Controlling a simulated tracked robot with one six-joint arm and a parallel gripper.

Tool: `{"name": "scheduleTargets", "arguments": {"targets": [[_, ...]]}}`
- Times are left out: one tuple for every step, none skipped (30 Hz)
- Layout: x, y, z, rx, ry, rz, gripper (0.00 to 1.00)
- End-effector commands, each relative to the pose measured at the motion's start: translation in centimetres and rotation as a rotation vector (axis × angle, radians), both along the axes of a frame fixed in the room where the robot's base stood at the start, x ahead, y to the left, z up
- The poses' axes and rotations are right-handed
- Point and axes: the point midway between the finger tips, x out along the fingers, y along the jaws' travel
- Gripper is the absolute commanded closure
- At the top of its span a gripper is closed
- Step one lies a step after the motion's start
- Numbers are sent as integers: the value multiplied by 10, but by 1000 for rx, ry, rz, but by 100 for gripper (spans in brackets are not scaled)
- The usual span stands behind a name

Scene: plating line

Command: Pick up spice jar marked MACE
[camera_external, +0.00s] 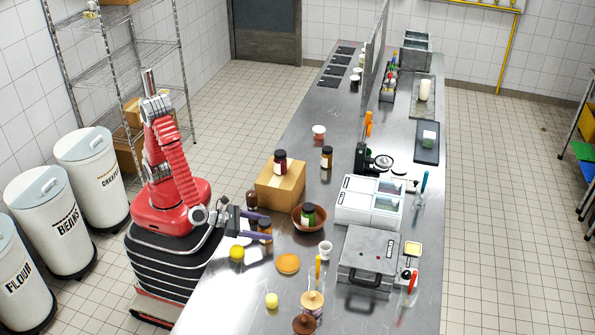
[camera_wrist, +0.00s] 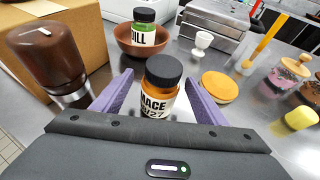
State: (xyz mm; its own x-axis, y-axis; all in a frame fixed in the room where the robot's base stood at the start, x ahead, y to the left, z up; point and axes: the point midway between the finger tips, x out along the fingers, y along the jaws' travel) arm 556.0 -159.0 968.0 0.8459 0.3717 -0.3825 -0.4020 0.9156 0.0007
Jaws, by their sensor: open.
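The spice jar marked MACE (camera_wrist: 158,88) stands upright on the steel counter, with a black lid, orange-brown contents and a white label. It also shows in the external view (camera_external: 265,229) at the counter's near left edge. My gripper (camera_wrist: 160,92) is open, with one purple finger on each side of the jar. In the external view my gripper (camera_external: 255,226) reaches low over the counter from the left. A gap shows between the jar and each finger in the wrist view. The lower part of the jar is hidden behind my gripper's body.
A dark brown bottle (camera_wrist: 49,55) stands close left, before a cardboard box (camera_wrist: 75,30). A brown bowl (camera_wrist: 128,45) with a DILL jar (camera_wrist: 143,28) is behind.

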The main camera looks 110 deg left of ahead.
Motion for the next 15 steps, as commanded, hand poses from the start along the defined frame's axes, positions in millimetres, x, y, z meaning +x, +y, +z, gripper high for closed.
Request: {"name": "scheduleTargets", "arguments": {"targets": [[2,1,-2,0,1,2,34],[4,3,-3,-1,1,2,34],[8,4,-5,-1,2,3,34],[11,5,-6,1,2,4,34],[14,6,-8,0,2,3,34],[19,8,-10,1,2,4,34],[23,10,-11,0,1,4,34],[26,11,-13,2,2,3,34],[31,13,-15,2,2,3,34],[34,14,-16,1,2,4,34],[37,15,-17,0,1,4,34],[40,16,-19,1,1,3,34],[41,17,-20,0,1,2,34],[42,17,-20,0,1,1,34],[43,17,-21,0,1,1,34]]}}
